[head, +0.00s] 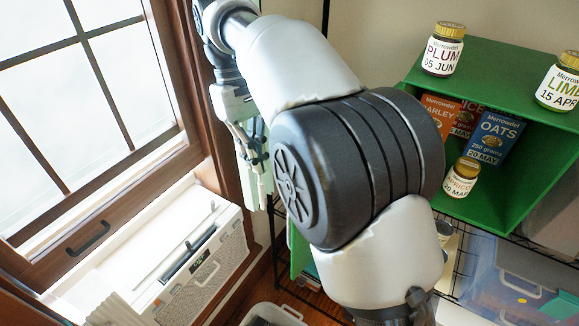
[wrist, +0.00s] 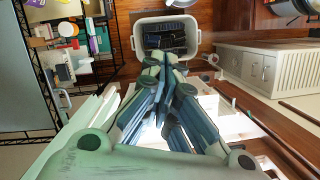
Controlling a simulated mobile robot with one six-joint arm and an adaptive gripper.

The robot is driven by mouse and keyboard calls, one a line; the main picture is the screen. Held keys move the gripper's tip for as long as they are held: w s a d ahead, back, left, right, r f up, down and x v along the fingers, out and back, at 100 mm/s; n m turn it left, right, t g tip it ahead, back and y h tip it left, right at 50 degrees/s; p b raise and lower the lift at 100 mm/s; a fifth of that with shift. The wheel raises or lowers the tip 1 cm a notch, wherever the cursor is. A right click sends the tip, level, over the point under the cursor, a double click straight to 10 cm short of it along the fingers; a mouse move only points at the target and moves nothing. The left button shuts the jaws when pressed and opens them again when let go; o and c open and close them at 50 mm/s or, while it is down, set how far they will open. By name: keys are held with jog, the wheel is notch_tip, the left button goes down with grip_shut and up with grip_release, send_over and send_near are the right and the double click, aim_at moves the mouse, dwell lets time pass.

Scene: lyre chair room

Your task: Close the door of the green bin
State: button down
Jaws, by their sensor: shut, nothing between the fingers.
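The green bin (head: 545,195) stands at the right in the head view, its front open and showing boxes and a jar inside. A green panel (head: 301,258), which looks like its door, shows in part below and left of my arm. My arm hides most of it and any hinge, so I cannot tell its exact angle. My gripper (head: 261,200) is shut and empty, pointing down left of the bin, between the window and my arm. The shut fingers also show in the wrist view (wrist: 164,64). I see no clear contact between gripper and door.
Jars stand on the bin, including a plum jar (head: 443,50) and a lime jar (head: 560,83). An oats box (head: 494,137) and an apricot jar (head: 463,177) are inside. A window (head: 85,90) and white unit (head: 205,265) lie left. A white tub (wrist: 140,37) stands on the floor.

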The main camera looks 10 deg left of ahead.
jog(key=s+d+f+b, duration=0.1)
jog(key=s+d+f, duration=0.3)
jog(key=f, duration=0.5)
jog(key=shift+s+d+f, duration=0.2)
jog(key=shift+s+d, duration=0.15)
jog(key=shift+d, duration=0.15)
